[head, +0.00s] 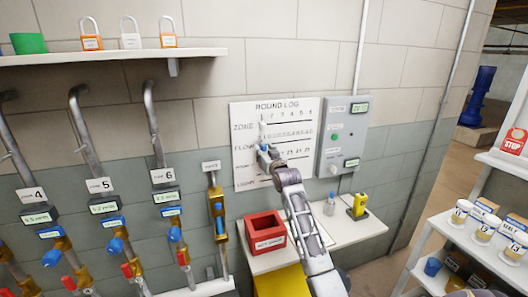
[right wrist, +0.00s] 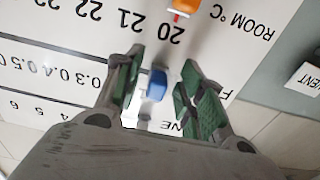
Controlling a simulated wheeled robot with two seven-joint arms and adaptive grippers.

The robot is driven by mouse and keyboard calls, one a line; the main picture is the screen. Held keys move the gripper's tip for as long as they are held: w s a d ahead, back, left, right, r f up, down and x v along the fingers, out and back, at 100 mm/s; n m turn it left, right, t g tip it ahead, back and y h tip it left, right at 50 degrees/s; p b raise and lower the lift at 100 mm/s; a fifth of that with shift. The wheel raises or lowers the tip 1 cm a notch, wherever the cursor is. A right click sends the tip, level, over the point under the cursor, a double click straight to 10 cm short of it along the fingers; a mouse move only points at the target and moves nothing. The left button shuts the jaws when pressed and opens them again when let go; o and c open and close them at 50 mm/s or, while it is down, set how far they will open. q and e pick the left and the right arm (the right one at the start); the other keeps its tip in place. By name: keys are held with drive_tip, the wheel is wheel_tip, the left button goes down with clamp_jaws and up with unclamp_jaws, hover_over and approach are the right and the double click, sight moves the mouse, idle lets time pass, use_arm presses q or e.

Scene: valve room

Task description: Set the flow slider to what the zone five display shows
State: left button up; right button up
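The Round Log board (head: 246,172) hangs on the wall with rows for zone, flow and room. The zone five display (head: 104,208) sits under the label 5 (head: 99,185) on the left pipes; its digits are too small to read surely. My right gripper (head: 264,152) is at the board, over the left part of the flow row. In the right wrist view, the blue flow slider knob (right wrist: 157,84) stands between the open fingers, with a gap on both sides. It is left of the printed 0.5 to 0.3 in the head view. My left gripper is out of view.
An orange knob (right wrist: 184,5) is on the room row. A white knob (head: 262,126) is on the zone row. Right of the board is a grey box (head: 343,135) with small displays. Below are a red bin (head: 265,232), a bottle (head: 330,204) and a yellow device (head: 358,206).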

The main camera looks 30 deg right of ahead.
drive_tip(key=shift+w+d, duration=0.1)
drive_tip(key=shift+w, duration=0.45)
clamp_jaws()
